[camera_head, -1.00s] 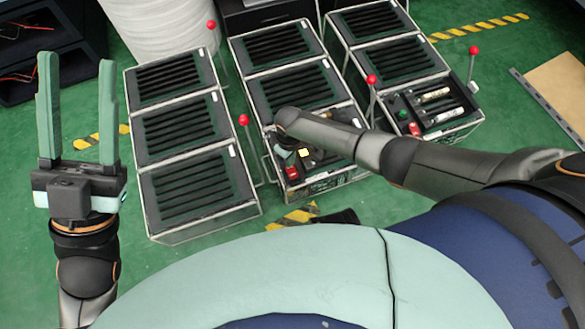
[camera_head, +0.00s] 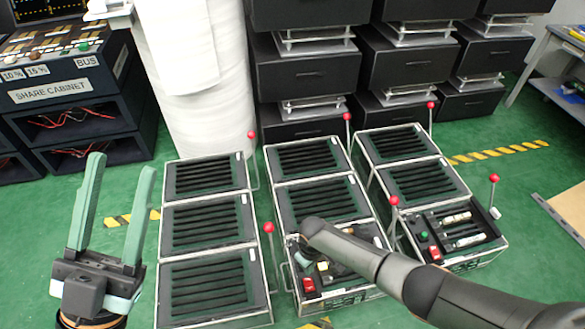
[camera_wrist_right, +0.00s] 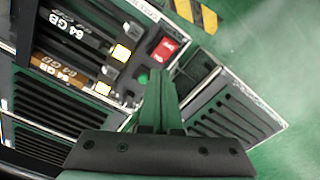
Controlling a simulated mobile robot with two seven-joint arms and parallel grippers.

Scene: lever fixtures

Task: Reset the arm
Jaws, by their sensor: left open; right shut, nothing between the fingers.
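My left gripper (camera_head: 121,168) is open and empty, fingers pointing up, at the left of the head view. My right gripper (camera_wrist_right: 160,78) is shut with nothing between its fingers. In the wrist view it is over the edge of a fixture with a red switch (camera_wrist_right: 165,48), a green button (camera_wrist_right: 142,76) and modules marked 64 GB (camera_wrist_right: 75,30). In the head view my right arm reaches over the front middle fixture (camera_head: 340,297), and its wrist hides part of that panel and the right fingers. Whether the fingers touch anything, I cannot tell.
Three rows of fixtures stand on the green floor, with upright red-knobbed levers (camera_head: 269,228) beside them. The front right fixture (camera_head: 462,236) has an open panel. Behind are a white roll (camera_head: 200,80), black drawers (camera_head: 305,70) and a cabinet (camera_head: 70,90). Floor at front left is clear.

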